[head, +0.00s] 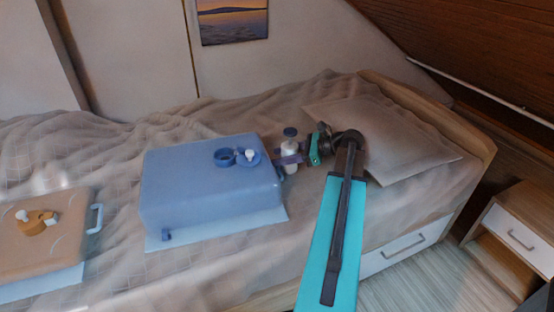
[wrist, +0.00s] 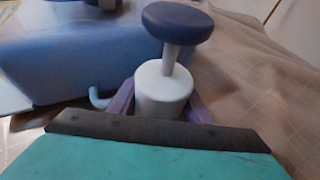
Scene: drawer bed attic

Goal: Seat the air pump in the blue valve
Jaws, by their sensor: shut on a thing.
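The air pump (head: 290,150) has a white body and a dark blue round knob on top. My gripper (head: 289,158) is shut on its white body and holds it upright, just right of the blue box. In the wrist view the pump (wrist: 163,90) stands between the purple fingers, knob up. The blue valve (head: 225,157) is a dark blue ring on top of the blue inflatable box (head: 190,200). A white-and-blue cap (head: 250,155) sits right beside the ring. The pump's lower end is hidden in the wrist view.
A pillow (head: 400,150) lies behind and right of my arm. A nightstand (head: 515,240) stands at the right.

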